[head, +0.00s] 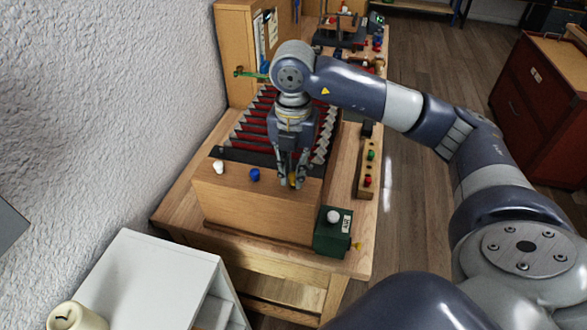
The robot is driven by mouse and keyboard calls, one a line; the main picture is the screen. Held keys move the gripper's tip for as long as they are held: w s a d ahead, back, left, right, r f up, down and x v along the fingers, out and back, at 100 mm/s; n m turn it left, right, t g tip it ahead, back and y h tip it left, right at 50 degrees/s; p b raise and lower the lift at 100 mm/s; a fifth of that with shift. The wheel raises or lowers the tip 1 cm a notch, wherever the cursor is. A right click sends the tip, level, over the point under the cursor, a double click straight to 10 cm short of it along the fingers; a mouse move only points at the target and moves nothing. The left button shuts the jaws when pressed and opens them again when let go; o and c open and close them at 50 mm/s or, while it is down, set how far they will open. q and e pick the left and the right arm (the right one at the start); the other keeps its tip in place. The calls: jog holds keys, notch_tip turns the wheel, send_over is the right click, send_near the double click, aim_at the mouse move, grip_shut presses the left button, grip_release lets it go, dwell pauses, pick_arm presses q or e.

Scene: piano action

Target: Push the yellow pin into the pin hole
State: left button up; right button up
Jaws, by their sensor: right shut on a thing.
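The yellow pin (292,180) shows as a small yellow spot between the fingertips of my right gripper (293,183). The gripper points down and is shut on the pin at the top right of the wooden block (255,208) of the piano action. A blue pin (254,175) and a white pin (218,166) stand in a row to its left on the same top edge. The pin hole is hidden by the fingers, so I cannot tell how deep the pin sits. My left gripper is out of view.
Red and grey action parts (258,118) lie behind the block. A green box with a white knob (332,232) stands at its front right corner. A wooden strip with buttons (367,165) lies to the right. A white cabinet (145,280) stands front left.

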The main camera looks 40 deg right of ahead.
jog(key=shift+f+b, duration=0.3)
jog(key=shift+f, duration=0.05)
dwell(0.3)
jog(key=o, duration=0.9)
jog(key=shift+c, duration=0.2)
jog(key=shift+o, duration=1.2)
jog(key=shift+r+p, duration=2.65)
jog(key=shift+r, duration=1.15)
